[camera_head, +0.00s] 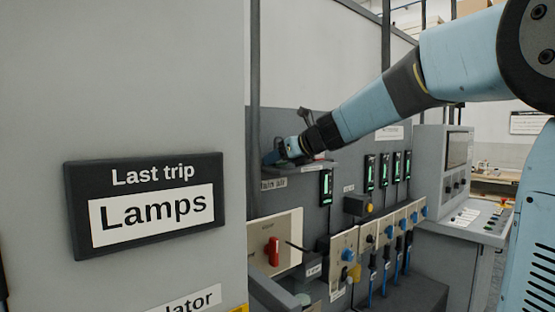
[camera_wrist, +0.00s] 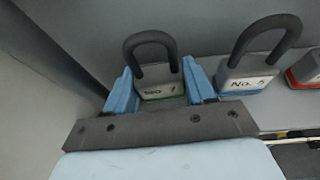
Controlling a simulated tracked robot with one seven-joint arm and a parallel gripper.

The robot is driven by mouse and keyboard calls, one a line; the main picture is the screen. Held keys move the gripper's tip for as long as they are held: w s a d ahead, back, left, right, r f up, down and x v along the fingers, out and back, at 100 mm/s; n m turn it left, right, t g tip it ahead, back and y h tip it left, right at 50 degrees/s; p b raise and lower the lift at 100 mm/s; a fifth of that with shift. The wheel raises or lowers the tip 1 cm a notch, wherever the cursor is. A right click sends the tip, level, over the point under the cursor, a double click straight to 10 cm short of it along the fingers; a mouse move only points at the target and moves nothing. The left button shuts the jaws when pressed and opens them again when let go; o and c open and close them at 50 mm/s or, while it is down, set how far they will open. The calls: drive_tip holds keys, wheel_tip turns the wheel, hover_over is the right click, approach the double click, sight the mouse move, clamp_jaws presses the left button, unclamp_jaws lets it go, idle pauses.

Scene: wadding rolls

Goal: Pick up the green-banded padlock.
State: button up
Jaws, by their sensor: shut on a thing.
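The green-banded padlock (camera_wrist: 160,91) has a grey body, a dark shackle pointing up the picture and a thin green band along its lower edge. It sits between the two blue fingers of my gripper (camera_wrist: 158,70), which are shut on its sides. Its label is partly readable only. In the head view my gripper (camera_head: 284,152) is at the small grey shelf (camera_head: 318,167) on the panel, and the padlock cannot be made out clearly there. I cannot tell whether the padlock still touches the shelf.
A blue-banded padlock (camera_wrist: 247,75) stands close to the right of my gripper. A red-banded padlock (camera_wrist: 306,70) is at the right edge of the wrist view. A grey wall rises at left. Below the shelf are switches and a red handle (camera_head: 272,251).

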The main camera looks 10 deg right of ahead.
drive_tip(key=c, duration=0.5)
drive_tip(key=shift+r, duration=0.1)
wheel_tip(320, 180, up, 18)
drive_tip(key=shift+f, duration=0.1)
idle(0.4)
